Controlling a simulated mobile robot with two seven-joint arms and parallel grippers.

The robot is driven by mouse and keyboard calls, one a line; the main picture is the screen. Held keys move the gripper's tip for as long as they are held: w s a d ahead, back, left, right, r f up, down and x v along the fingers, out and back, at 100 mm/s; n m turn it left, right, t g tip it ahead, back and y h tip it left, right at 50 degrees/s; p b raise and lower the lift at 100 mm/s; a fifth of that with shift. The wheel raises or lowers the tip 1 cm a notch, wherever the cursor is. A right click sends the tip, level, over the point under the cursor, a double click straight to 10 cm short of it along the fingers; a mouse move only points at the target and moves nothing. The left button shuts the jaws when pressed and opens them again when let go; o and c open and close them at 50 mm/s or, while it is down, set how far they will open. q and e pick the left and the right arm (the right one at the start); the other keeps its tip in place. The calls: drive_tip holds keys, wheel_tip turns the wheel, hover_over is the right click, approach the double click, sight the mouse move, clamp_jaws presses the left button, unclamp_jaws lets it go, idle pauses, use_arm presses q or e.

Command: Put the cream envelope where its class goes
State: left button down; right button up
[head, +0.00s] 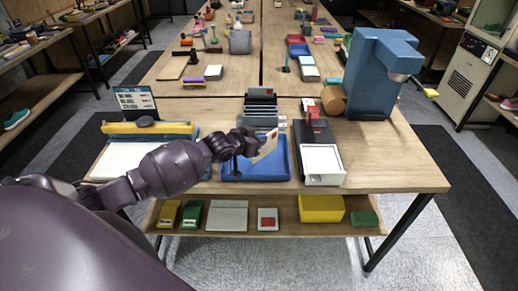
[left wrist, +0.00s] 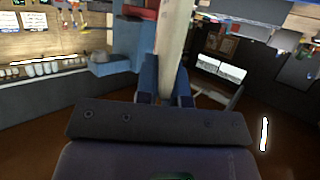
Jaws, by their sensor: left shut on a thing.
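The cream envelope (head: 267,146), with a red mark on it, is held tilted above the blue tray (head: 228,174) in the head view. My left gripper (head: 254,147) is shut on it. In the left wrist view the envelope (left wrist: 174,42) stands edge-on between the two fingers of my left gripper (left wrist: 165,88). A grey slotted rack (head: 261,107) stands behind the blue tray, apart from the envelope. A dark sign (head: 135,102) with a printed chart stands at the back left; its text is too small to read. My right gripper is out of view.
A white open box (head: 322,178) and a red-topped device (head: 314,126) stand right of the tray. A big blue machine (head: 373,75) is at the back right. A yellow-barred white board (head: 133,160) lies left. The table's right front is clear.

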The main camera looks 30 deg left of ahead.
sight(259, 160)
use_arm(q)
drive_tip(key=shift+f, duration=1.95)
drive_tip(key=shift+f, duration=0.1)
drive_tip(key=c, duration=1.2)
unclamp_jaws()
drive_tip(key=v, duration=1.2)
drive_tip(key=s+d+f+y, duration=0.1)
drive_tip(key=s+d+f, duration=0.2)
drive_tip(key=s, duration=0.3)
drive_tip(key=s+d+f+n+g+y, duration=0.1)
drive_tip(key=s+d+f, duration=0.3)
drive_tip(key=s+f, duration=0.2)
drive_tip(key=s+d+f+y, duration=0.1)
drive_tip(key=s+d+f, duration=0.2)
drive_tip(key=s, duration=0.4)
drive_tip(key=shift+s+d+f+n+g, duration=0.1)
drive_tip(key=shift+f+n+g, duration=0.05)
drive_tip(key=shift+f, duration=0.2)
drive_tip(key=shift+d+f+n+g, duration=0.15)
drive_tip(key=shift+f, duration=0.25)
